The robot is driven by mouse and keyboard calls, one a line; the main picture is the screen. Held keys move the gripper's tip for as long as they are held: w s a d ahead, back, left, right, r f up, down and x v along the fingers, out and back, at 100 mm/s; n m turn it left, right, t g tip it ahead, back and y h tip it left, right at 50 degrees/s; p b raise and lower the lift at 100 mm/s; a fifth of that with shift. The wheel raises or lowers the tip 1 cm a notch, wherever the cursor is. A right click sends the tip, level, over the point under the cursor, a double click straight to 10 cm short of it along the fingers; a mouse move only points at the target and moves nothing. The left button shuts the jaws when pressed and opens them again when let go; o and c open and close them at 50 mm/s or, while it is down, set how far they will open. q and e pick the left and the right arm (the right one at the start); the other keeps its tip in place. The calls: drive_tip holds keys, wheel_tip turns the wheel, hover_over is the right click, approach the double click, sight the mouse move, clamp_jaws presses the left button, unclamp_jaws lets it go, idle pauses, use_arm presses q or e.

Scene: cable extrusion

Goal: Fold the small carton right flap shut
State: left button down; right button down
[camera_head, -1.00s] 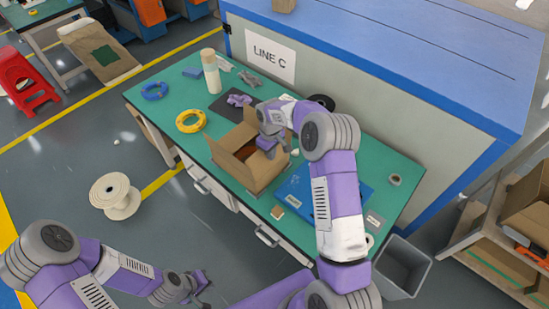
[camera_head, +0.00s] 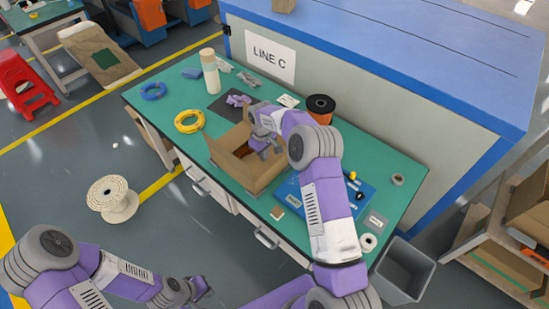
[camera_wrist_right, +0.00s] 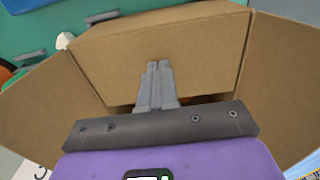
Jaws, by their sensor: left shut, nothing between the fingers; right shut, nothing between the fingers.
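The small open brown carton (camera_head: 228,152) stands on the green bench, with flaps raised around its opening. My right gripper (camera_head: 268,152) is over the carton's right part, its forearm hiding that side in the head view. In the right wrist view its shut, empty fingers (camera_wrist_right: 158,68) lie in front of a broad carton flap (camera_wrist_right: 155,40). I cannot tell whether they touch it. Other flaps stand at the left (camera_wrist_right: 45,105) and right (camera_wrist_right: 285,85) of that view. My left gripper (camera_head: 201,289) is shut and empty, low in front of the bench, away from the carton.
A yellow cable coil (camera_head: 189,121) lies left of the carton. A blue panel (camera_head: 345,190) lies to its right, partly behind my right arm. An orange-and-black spool (camera_head: 320,108) stands behind. A grey bin (camera_head: 403,268) stands beside the bench.

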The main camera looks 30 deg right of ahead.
drive_tip(key=shift+s+f, duration=0.35)
drive_tip(key=shift+f, duration=0.45)
wheel_tip(320, 180, up, 10)
drive_tip(key=p, duration=0.6)
drive_tip(key=shift+w, duration=0.35)
